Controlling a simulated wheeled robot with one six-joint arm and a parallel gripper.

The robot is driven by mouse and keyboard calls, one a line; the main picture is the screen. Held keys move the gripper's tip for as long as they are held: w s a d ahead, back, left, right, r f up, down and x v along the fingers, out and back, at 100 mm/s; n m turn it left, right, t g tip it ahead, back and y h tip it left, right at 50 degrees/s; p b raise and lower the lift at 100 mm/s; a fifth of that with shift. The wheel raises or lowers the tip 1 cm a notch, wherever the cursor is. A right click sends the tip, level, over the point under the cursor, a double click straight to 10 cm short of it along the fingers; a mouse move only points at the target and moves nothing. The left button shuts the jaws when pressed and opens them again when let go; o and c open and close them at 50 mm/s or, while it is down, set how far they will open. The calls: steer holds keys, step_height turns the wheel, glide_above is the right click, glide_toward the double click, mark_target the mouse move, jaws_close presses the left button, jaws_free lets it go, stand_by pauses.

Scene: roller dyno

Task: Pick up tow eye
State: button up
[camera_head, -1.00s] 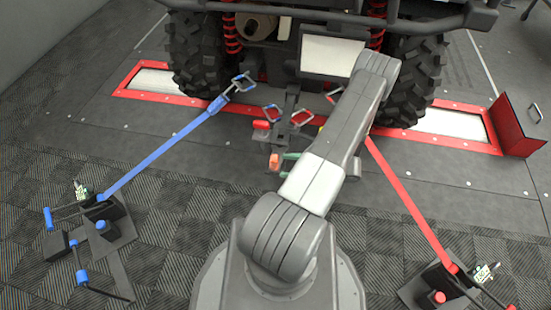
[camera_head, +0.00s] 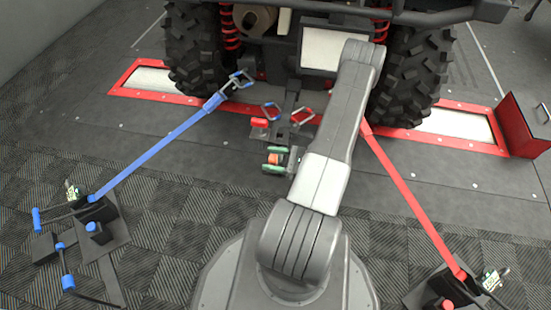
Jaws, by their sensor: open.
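My gripper (camera_head: 276,160) has green-padded fingers and is open, low behind the vehicle's middle. A small orange-red piece (camera_head: 272,158) shows between the two fingers; it looks like the tow eye, but it is too small to tell for sure. I cannot tell whether the fingers touch it. My gripper and wrist hide part of it and what it sits on.
The vehicle's big tyres (camera_head: 193,55) stand on red-framed rollers. A blue strap (camera_head: 150,157) slopes left and a red strap (camera_head: 410,205) slopes right to floor anchors. A red panel (camera_head: 524,125) stands at far right. Open floor lies between the blue strap and my arm.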

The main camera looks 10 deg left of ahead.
steer(key=c, duration=1.2)
jaws_close()
steer(key=shift+r, duration=0.15)
